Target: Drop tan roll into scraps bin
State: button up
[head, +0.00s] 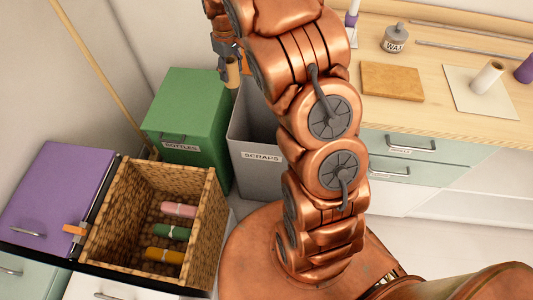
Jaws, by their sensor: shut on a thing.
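My gripper (228,58) is at the top middle, partly hidden behind my copper arm. It is shut on the tan roll (233,74), a small tan tube hanging below the fingers. The scraps bin (262,170) is an open grey bin labelled SCRAPS, standing on the floor left of my arm. The roll shows just above the bin's back left rim in the picture. I cannot tell its exact height, or whether it is over the opening. My arm hides the bin's right side, and its inside is dark.
A green lidded bin (186,112) labelled BOTTLES stands left of the scraps bin. A wicker basket (208,225) holds pink, green and yellow rolls. A purple lid (55,200) is at left. A wooden counter (450,118) with a wax tin (395,40) is at right.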

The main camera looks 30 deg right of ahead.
jog(key=d+f+n+b, duration=0.3)
jog(key=d+f+b, duration=0.4)
jog(key=f, duration=0.5)
jog(key=s+d+f+n+b, duration=0.1)
jog(key=d+f+n+b, duration=0.2)
jog(key=d+f+b, duration=0.4)
notch_tip(320, 180, down, 5)
jog(key=b, duration=0.5)
jog(key=shift+d, duration=0.4)
jog(key=shift+s, duration=0.1)
jog(key=o, duration=1.4)
jog(key=shift+c, duration=0.2)
jog(key=shift+r, duration=0.2)
notch_tip(320, 180, up, 12)
jog(key=shift+f, duration=0.15)
